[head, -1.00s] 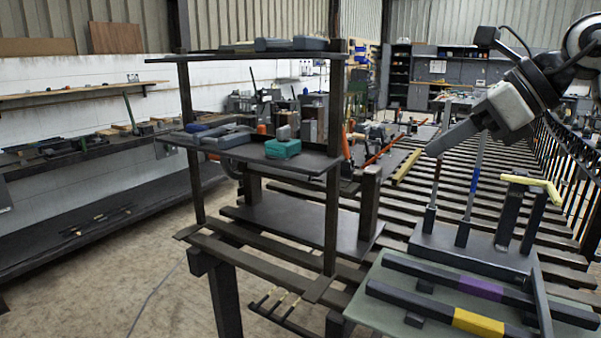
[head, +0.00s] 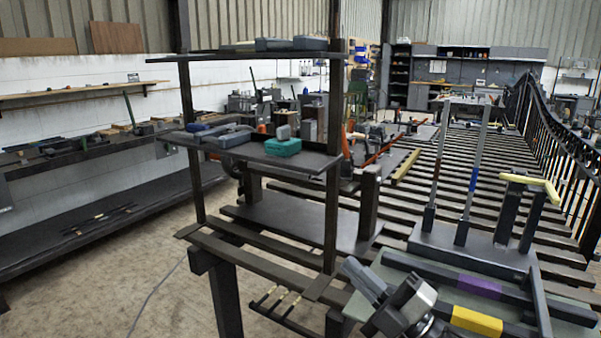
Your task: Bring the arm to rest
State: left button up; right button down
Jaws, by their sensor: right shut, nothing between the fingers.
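My right gripper (head: 352,270) is at the bottom of the head view, left of the dark bars, with its fingers shut and nothing held. Two slim upright rods (head: 437,170) stand on a dark base block (head: 440,240); the right rod has a blue band (head: 474,180). A dark post with a yellow handle (head: 540,187) stands at the right of the block. In front, two dark bars lie across a grey-green board (head: 375,275). One bar has a purple band (head: 479,287), the other a yellow band (head: 477,321). My right gripper hides the near bar's left end. My left gripper is not in view.
A dark shelf rack (head: 330,190) with grey cases and a teal box (head: 283,147) stands left of my right gripper. A slatted bench top (head: 400,200) runs back behind the base block. A dark railing (head: 560,150) lines the right side.

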jog(key=s+d+f+m+t+h, duration=0.1)
jog(key=s+d+f+m+h, duration=0.1)
jog(key=f+m+h, duration=0.35)
jog(key=s+d+f+m+t+h, duration=0.1)
jog(key=d+f+m+h, duration=0.15)
jog(key=f+m, duration=0.5)
jog(key=s+d+f+m+g+h, duration=0.2)
jog(key=s+f+m+g+h, duration=0.4)
jog(key=s+f, duration=1.1)
notch_tip(320, 180, down, 2)
jog(key=m+g, duration=0.1)
jog(key=m, duration=0.1)
jog(key=shift+s+m+g, duration=0.25)
jog(key=shift+m+g, duration=0.05)
jog(key=shift+w+d+f, duration=0.1)
